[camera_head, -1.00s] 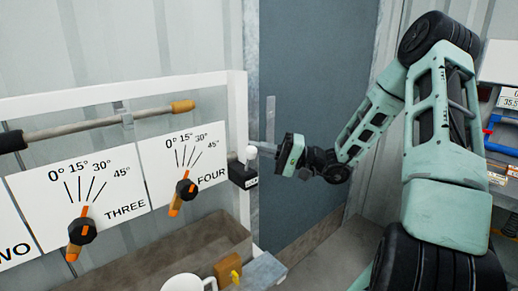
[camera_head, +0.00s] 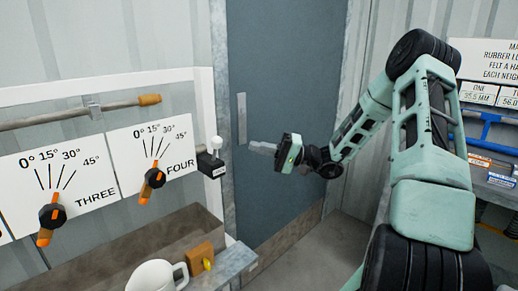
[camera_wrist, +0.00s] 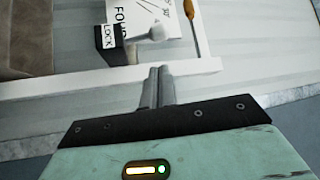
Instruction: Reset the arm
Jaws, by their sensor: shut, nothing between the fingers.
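My gripper (camera_head: 262,147) is shut and empty. In the head view it points left, held out in front of the blue-grey door panel. In the wrist view its two fingers (camera_wrist: 158,86) lie together, pointing at the white frame. My arm is bent, with its upper links on the right of the head view. The black lock box (camera_head: 211,163) with a white knob (camera_head: 216,143) is left of the fingertips, and a gap shows between them. The lock box (camera_wrist: 110,45) also shows in the wrist view, beyond the fingertips.
Dials THREE (camera_head: 52,216) and FOUR (camera_head: 154,178) are on the left panel, their orange pointers low. A white mug (camera_head: 152,276) and a wooden block (camera_head: 200,258) are at bottom. A shelf with blue parts (camera_head: 490,135) is at right. Floor shows between door and arm.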

